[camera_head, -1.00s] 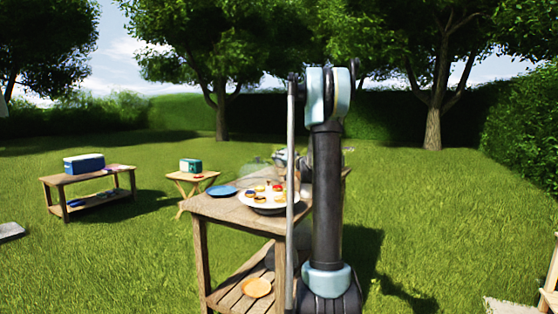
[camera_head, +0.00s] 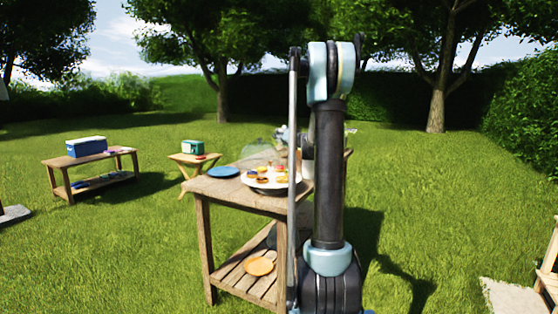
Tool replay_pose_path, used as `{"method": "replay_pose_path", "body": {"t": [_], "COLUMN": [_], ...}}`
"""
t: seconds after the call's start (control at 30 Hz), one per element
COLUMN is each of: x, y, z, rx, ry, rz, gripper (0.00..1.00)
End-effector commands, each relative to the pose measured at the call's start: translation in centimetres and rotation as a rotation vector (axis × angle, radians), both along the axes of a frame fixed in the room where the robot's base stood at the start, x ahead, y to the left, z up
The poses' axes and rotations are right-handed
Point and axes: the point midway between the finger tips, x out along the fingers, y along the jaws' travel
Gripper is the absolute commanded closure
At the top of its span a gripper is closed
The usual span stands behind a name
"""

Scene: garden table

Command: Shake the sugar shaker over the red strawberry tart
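Several small tarts (camera_head: 266,171) stand on a white round stand (camera_head: 271,184) on the wooden table. They are too small for me to tell which is the red strawberry tart. My gripper is mostly hidden behind my own upright arm. Only grey parts at the arm's far end show beside it, above and beyond the tarts. I cannot tell whether the gripper is open or shut, or whether it holds anything. I cannot make out the sugar shaker.
The wooden table (camera_head: 212,186) also bears a blue plate (camera_head: 223,172) and a clear dome (camera_head: 258,152). An orange plate (camera_head: 259,266) lies on its lower shelf. Open grass lies around.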

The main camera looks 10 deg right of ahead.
Motion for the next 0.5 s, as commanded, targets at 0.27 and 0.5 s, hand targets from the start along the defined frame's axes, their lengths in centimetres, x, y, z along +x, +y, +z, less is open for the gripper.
{"method": "replay_pose_path", "body": {"t": [0.27, 0.5], "x": [0.0, 0.0], "y": [-0.2, -0.3], "z": [-2.8, 1.0], "rx": [0.001, 0.0], "ry": [0.0, 0.0], "rz": [-0.001, -0.002], "gripper": [0.98, 0.98]}}
